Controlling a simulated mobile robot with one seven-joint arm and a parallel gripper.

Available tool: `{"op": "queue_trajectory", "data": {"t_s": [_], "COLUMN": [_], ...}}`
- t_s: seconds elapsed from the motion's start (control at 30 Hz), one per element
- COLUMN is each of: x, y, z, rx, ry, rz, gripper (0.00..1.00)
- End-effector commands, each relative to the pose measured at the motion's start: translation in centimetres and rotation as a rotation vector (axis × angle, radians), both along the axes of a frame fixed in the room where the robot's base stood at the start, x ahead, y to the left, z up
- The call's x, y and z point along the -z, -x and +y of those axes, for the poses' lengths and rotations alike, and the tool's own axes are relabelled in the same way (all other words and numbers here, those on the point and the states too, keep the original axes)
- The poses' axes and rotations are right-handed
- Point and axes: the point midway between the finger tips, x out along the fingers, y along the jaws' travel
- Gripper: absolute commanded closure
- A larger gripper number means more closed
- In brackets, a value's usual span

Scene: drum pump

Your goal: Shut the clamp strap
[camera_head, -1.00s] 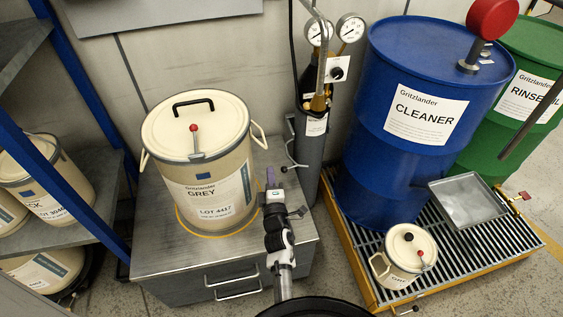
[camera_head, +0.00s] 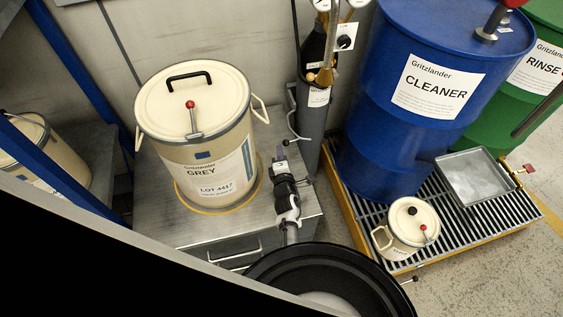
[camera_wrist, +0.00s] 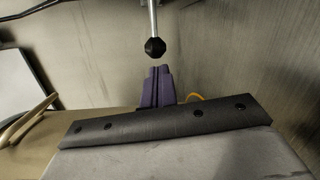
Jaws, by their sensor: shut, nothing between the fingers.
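A dark gas cylinder (camera_head: 312,122) stands behind the cabinet. A thin pale bent lever (camera_head: 296,131) sticks out from its left side; I take it for the clamp strap's lever, but the strap itself is too small to make out. My gripper (camera_head: 279,153) is just below and left of this lever, over the cabinet's right part and right of the GREY drum (camera_head: 208,155). In the wrist view my purple fingertips (camera_wrist: 157,86) are together and empty. A metal rod with a black knob (camera_wrist: 155,47) hangs just beyond them, with a small visible gap.
The GREY drum has a red-knobbed lever (camera_head: 190,105) on its lid. A blue CLEANER drum (camera_head: 397,130), a small cream can (camera_head: 407,237) and a metal tray (camera_head: 478,178) stand on a grated pallet (camera_head: 350,215) at the right. Blue shelf posts (camera_head: 75,75) stand at the left.

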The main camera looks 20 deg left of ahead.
Motion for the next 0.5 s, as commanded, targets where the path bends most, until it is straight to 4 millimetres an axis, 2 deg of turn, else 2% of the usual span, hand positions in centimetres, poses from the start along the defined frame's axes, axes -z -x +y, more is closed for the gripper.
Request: {"op": "queue_trajectory", "data": {"t_s": [0.2, 0.5], "x": [0.1, 0.2], "y": [-1.9, -2.3], "z": [1.0, 1.2], "rx": [-0.001, -0.001], "ry": [-0.002, 0.000], "rz": [0.000, 0.002], "gripper": [1.00, 1.00]}}
